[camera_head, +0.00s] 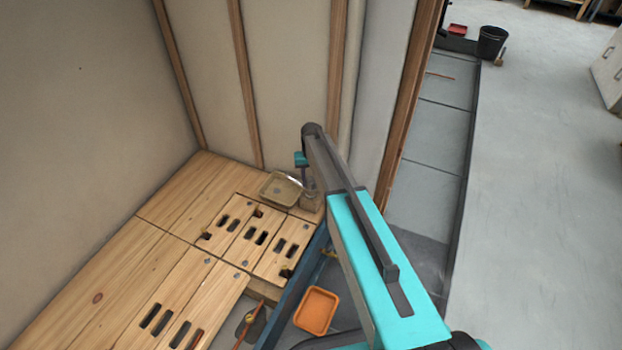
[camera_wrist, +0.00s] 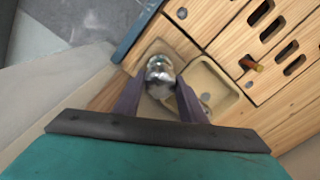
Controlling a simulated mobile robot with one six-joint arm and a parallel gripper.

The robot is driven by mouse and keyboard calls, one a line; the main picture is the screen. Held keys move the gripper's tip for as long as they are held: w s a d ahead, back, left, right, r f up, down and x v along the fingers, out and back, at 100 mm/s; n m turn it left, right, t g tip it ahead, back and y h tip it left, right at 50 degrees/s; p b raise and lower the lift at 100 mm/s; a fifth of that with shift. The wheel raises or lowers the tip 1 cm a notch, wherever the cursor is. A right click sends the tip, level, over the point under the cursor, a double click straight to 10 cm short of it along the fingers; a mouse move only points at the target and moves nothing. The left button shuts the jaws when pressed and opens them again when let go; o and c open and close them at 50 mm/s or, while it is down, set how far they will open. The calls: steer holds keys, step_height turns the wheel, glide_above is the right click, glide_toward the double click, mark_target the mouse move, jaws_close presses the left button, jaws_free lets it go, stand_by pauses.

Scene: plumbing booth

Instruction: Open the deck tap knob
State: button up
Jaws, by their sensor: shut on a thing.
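The deck tap knob (camera_wrist: 160,72) is a shiny, rounded metal piece in the wrist view, between my two fingers. My gripper (camera_wrist: 160,92) is shut on it, with one dark finger on each side. In the head view the arm reaches to the back right corner of the wooden deck (camera_head: 172,205). There the arm hides the knob and most of the tap. A beige tray (camera_head: 281,188) sits on the deck beside the tap, and it also shows in the wrist view (camera_wrist: 226,96).
Deck panels with dark slots (camera_head: 285,247) lie in front of the tray. A plain wall (camera_head: 90,80) and wooden posts (camera_head: 248,80) stand close behind. An orange tray (camera_head: 316,311) lies below the deck's edge. Open floor (camera_head: 540,190) is on the right.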

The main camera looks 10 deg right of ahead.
mark_target(312, 179)
steer(key=shift+n, duration=0.4)
steer(key=o, duration=1.1)
steer(key=shift+c, duration=0.2)
step_height(312, 179, up, 14)
steer(key=p, duration=0.1)
steer(key=shift+p, duration=0.6)
